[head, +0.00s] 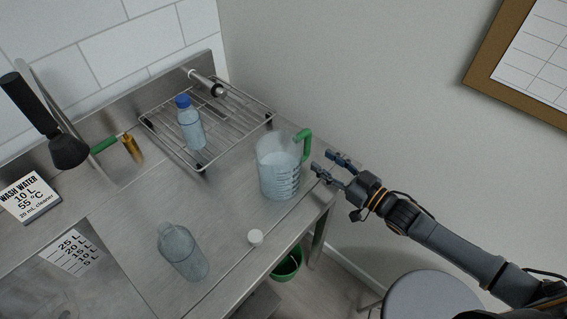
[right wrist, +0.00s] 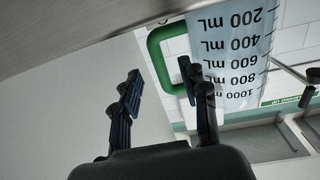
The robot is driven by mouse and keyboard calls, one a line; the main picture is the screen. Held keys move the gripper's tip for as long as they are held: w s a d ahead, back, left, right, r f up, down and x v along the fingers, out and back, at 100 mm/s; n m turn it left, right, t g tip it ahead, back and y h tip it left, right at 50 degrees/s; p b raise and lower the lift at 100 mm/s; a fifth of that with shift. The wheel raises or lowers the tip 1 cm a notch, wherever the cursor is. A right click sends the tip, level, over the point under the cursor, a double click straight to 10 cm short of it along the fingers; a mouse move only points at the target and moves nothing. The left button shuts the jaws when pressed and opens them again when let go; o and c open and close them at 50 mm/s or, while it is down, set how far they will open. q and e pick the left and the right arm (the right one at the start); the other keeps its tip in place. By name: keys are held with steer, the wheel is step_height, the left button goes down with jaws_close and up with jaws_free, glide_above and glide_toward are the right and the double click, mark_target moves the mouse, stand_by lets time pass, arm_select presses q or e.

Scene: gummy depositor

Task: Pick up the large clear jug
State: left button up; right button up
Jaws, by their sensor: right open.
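The large clear jug (head: 279,172) stands upright on the steel counter, with dark volume marks and a green handle (head: 304,143) on its right side. In the right wrist view the jug (right wrist: 236,50) appears upside down, its green handle (right wrist: 156,62) ahead of the fingers. My right gripper (head: 328,166) is open and empty, just right of the handle and apart from it. It also shows in the right wrist view (right wrist: 160,92), its two fingers spread. My left gripper is not in view.
A wire rack (head: 233,116) holds a blue-capped bottle (head: 190,126). A green bucket (head: 287,264) is below the edge. A round stool (head: 432,299) stands at lower right.

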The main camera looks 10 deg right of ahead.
steer(key=shift+w+a+r+p, duration=0.2)
steer(key=shift+w+p, duration=0.1)
steer(key=shift+w, duration=0.15)
steer(key=shift+w+a+r+p, duration=0.2)
steer(key=shift+w+p, duration=0.1)
steer(key=shift+w, duration=0.15)
steer(key=x, duration=0.2)
steer(key=shift+w+a+f+p, duration=0.1)
steer(key=shift+w+f+p, duration=0.15)
steer(key=shift+w+p, duration=0.05)
steer(key=shift+w+a, duration=0.15)
steer(key=shift+w, duration=0.1)
steer(key=shift+s, duration=0.1)
steer(key=c, duration=0.8)
jaws_close()
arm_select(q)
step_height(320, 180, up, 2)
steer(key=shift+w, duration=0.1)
arm_select(e)
steer(key=shift+r, duration=0.1)
